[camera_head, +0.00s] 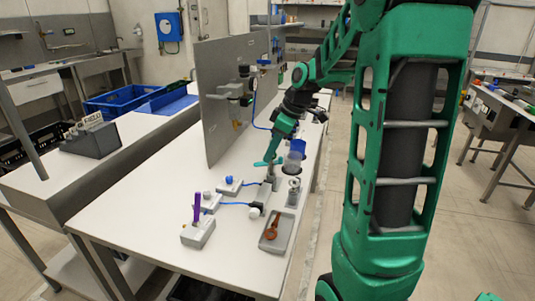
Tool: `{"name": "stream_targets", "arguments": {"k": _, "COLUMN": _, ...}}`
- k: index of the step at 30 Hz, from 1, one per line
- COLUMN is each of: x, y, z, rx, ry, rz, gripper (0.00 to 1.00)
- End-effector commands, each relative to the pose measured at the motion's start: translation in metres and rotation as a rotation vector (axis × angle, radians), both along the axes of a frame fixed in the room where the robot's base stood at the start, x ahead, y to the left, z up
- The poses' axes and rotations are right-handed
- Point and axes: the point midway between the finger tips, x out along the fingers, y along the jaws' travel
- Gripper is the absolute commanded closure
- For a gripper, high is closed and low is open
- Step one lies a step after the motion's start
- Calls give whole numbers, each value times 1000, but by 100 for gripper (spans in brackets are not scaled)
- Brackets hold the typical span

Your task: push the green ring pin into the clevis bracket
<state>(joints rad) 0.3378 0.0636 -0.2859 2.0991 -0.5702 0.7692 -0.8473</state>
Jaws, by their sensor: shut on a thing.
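My gripper (270,159) reaches down over the white bench, near the middle of the picture. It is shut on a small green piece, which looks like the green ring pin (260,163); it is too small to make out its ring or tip. A small grey upright piece just below the gripper, which looks like the clevis bracket (269,181), stands on the bench. From this view I cannot tell whether the pin touches the bracket or is inside it.
A grey block (198,234) with a purple handle and a grey tray (269,241) with a brown tool lie nearer. Blue-cabled fittings (229,187) sit left of the gripper, a metal cylinder (293,191) right. A grey panel (222,125) stands behind. The front-left bench is clear.

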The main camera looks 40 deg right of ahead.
Motion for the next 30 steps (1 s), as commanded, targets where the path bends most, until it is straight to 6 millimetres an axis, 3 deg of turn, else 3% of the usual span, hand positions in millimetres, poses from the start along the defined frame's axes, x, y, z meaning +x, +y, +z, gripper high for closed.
{"name": "stream_targets", "arguments": {"k": 30, "x": 0, "y": 0, "z": -11, "rx": 0, "ry": 0, "rz": 0, "gripper": 100}}
